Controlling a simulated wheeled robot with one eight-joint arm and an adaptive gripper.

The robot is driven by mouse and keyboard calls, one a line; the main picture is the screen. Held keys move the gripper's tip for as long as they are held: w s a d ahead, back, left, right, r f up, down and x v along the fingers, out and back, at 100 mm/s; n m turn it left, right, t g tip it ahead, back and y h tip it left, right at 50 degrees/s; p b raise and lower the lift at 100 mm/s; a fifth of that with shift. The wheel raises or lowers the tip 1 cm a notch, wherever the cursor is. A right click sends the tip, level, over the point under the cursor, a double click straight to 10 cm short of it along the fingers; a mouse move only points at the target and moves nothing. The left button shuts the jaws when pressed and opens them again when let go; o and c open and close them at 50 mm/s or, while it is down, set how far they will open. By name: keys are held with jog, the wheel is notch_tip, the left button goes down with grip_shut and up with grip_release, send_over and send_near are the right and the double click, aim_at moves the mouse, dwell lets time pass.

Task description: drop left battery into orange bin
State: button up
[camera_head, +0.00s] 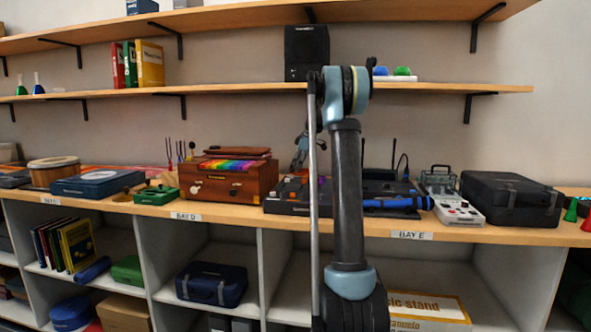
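I cannot make out a battery or an orange bin in the head view. My arm stands upright in the middle of the picture, with its upper joint in front of the shelf. What looks like my gripper (301,151) is a small grey-blue shape, partly hidden by my arm, over the counter just right of a wooden box with rainbow strips (228,179). It is too small to tell its finger state or whether anything is in it.
The counter (500,236) carries a dark panel device (287,199), a blue cylinder (396,203), a grey-and-white device (458,212), a black case (510,200) and a blue box (98,183). Above is a shelf (235,89); cubbies below hold a blue case (211,284) and books.

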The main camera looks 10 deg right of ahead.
jog(key=shift+w+d+f, duration=0.1)
jog(key=shift+w+f, duration=0.1)
jog(key=shift+f, duration=0.2)
jog(key=shift+r, duration=0.1)
jog(key=shift+r, duration=0.1)
jog(key=shift+r, duration=0.55)
jog(key=s+d+r, duration=0.2)
jog(key=d, duration=0.4)
jog(key=s+d+r, duration=0.2)
jog(key=d, duration=0.5)
jog(key=shift+s+r, duration=0.4)
